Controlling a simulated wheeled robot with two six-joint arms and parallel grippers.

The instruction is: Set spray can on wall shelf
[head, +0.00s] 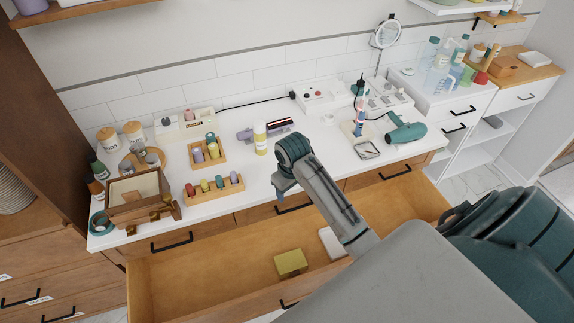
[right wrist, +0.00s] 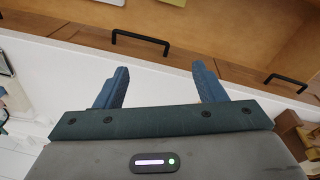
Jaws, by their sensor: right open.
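A pale yellow cylinder with a white label (head: 260,140), which looks like the spray can, stands upright on the white countertop (head: 330,165) near the wall. My right gripper (head: 281,192) is over the counter's front edge, nearer to me than the can and apart from it. In the right wrist view its two blue fingers (right wrist: 160,85) are spread, with nothing between them. One wooden wall shelf (head: 85,10) shows at the top left and a white shelf (head: 440,8) at the top right. Both are cut by the frame. My left gripper is not in view.
An open wooden drawer (head: 215,270) juts out below the counter, holding a yellow box (head: 290,262). Small wooden racks (head: 213,188) of bottles and a wooden box (head: 138,192) stand left. A hair dryer (head: 405,132) lies right. A purple item (head: 248,133) is beside the can.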

